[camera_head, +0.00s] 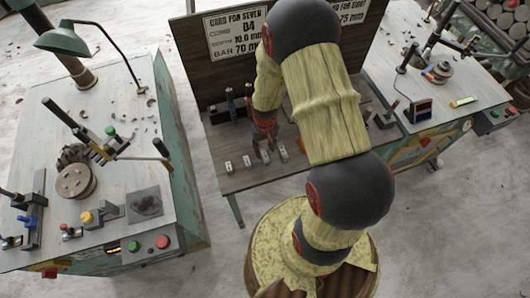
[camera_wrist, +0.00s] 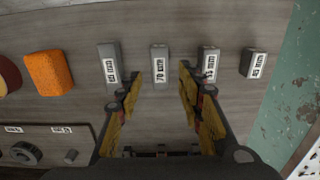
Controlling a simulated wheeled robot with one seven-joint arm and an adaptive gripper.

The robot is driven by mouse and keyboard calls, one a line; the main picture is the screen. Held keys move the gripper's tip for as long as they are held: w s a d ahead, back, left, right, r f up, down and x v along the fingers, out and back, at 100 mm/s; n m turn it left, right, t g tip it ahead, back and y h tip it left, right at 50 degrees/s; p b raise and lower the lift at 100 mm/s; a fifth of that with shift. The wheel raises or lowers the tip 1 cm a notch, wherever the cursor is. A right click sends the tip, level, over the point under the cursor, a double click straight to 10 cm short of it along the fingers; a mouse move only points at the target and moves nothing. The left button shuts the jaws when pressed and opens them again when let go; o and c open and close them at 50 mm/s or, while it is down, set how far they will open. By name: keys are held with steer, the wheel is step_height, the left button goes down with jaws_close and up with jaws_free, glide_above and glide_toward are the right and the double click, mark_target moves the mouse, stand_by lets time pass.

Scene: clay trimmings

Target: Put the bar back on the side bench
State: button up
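Several small grey bars lie in a row on the bench with the sign board (camera_head: 212,177). In the wrist view, one bar labelled 70 mm (camera_wrist: 160,64) lies ahead of my gripper (camera_wrist: 160,85), in line with the gap between its fingers. My gripper is open with nothing between the fingers. Another bar (camera_wrist: 109,64) lies to the left, and two bars, one (camera_wrist: 209,63) partly behind the right finger and one (camera_wrist: 254,63) farther right, lie beyond. In the head view my gripper (camera_head: 265,143) is low over this row.
An orange block (camera_wrist: 48,73) lies left of the bars. A panel with a dark ring (camera_wrist: 24,153) is at lower left. The sign board (camera_head: 236,34) behind reads BAR 70 mm. Machine benches stand left (camera_head: 150,190) and right (camera_head: 470,85). The bench's green edge (camera_wrist: 285,80) is at right.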

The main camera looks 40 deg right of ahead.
step_height(320, 180, up, 7)
step_height(320, 180, up, 12)
steer(key=t, duration=0.1)
glide_above(265, 155)
steer(key=w+a, duration=0.2)
steer(key=a, duration=0.1)
steer(key=s+a+r+n+t, duration=0.1)
steer(key=s+a+r+t, duration=0.15)
steer(key=r, duration=0.75)
steer(key=s+a+r+n+t, duration=0.1)
steer(key=s+a+r, duration=0.2)
steer(key=s+r, duration=0.3)
steer(key=s+a+r+n+t, duration=0.1)
steer(key=s+a+r, duration=0.2)
steer(key=s+r, duration=0.3)
steer(key=shift+a+r+p, duration=0.3)
steer(key=shift+r+p, duration=0.1)
steer(key=shift+r, duration=0.55)
steer(key=shift+f, duration=0.1)
step_height(265, 155, down, 8)
steer(key=b, duration=0.8)
steer(key=shift+f, duration=0.15)
